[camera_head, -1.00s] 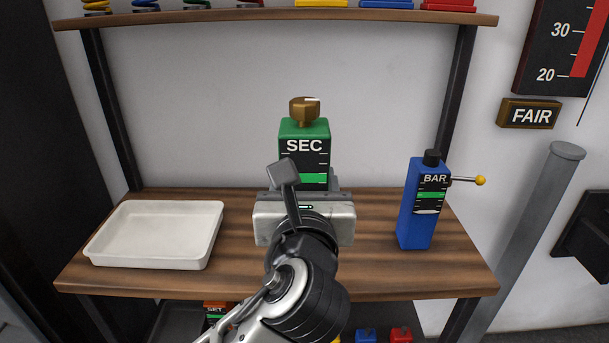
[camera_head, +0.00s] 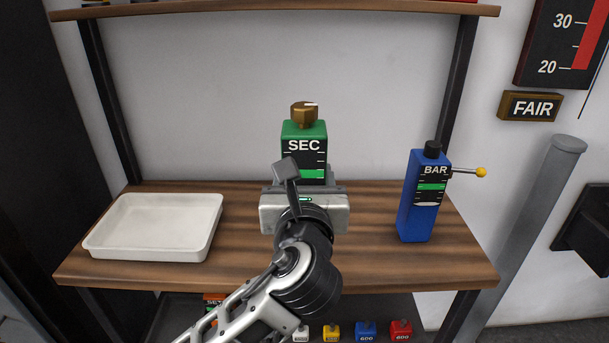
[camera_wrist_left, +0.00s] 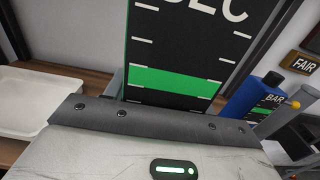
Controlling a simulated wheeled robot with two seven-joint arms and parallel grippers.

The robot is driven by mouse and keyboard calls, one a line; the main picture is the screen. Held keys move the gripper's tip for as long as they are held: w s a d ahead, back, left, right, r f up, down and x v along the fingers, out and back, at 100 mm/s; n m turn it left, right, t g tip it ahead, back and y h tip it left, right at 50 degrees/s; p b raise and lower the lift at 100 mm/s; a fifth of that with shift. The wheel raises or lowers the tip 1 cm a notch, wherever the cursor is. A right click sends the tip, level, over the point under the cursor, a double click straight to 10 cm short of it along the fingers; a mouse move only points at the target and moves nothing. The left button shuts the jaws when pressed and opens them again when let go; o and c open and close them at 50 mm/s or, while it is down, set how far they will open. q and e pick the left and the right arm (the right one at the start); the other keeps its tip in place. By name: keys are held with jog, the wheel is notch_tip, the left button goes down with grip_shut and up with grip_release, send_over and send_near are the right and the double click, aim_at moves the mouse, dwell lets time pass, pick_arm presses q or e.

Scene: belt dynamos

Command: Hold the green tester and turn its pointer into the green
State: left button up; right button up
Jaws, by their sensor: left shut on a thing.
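The green tester (camera_head: 291,162) stands upright over the middle of the shelf, with a black face marked SEC and a green band. The face also shows large in the left wrist view (camera_wrist_left: 170,45). A brass knob (camera_head: 303,116) with a white mark sits on its top. My left gripper (camera_head: 304,190) is shut on the tester's lower part from the front. The gripper body hides the bottom of the face and the tester's base. I see no pointer on the visible part of the face. My right gripper is out of view.
A blue BAR tester (camera_head: 418,215) with a yellow-tipped lever stands to the right. An empty white tray (camera_head: 100,247) lies on the left of the wooden shelf (camera_head: 245,262). An upper shelf (camera_head: 270,12) crosses above. Small coloured blocks sit on a lower shelf.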

pick_arm(q)
jog(key=w+f+b, duration=0.4)
jog(key=w+f, duration=0.4)
jog(key=w, duration=0.2)
dwell(0.7)
jog(key=shift+f, duration=0.7)
dwell(0.6)
dwell(0.9)
jog(key=shift+f, duration=0.1)
